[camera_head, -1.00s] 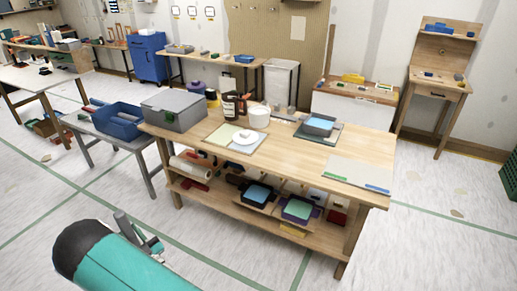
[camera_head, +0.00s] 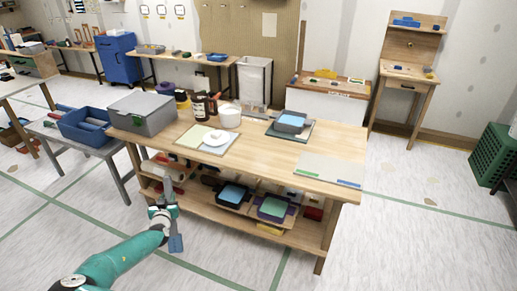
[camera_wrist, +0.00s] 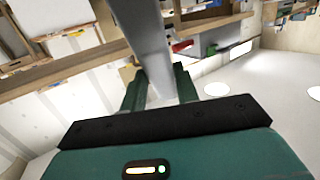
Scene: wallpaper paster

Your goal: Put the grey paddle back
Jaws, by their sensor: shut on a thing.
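My gripper (camera_head: 163,213) is shut on the grey paddle (camera_head: 176,243) in front of the workbench, low, at about the height of its lower shelf. The paddle stands roughly upright in the head view, with parts showing above and below the jaws. In the wrist view the grey paddle (camera_wrist: 143,32) runs up and away from between the green fingers of my gripper (camera_wrist: 159,88). The jaws hide part of it. The wooden workbench (camera_head: 268,158) stands behind it. I cannot tell which spot on the bench is the paddle's own.
On the bench are a grey box (camera_head: 143,112), a white tub (camera_head: 229,117), a blue tray (camera_head: 291,121) and flat boards (camera_head: 326,170). The lower shelf (camera_head: 245,225) holds several trays. A blue bin (camera_head: 84,125) sits on a side table at left. The floor at right is open.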

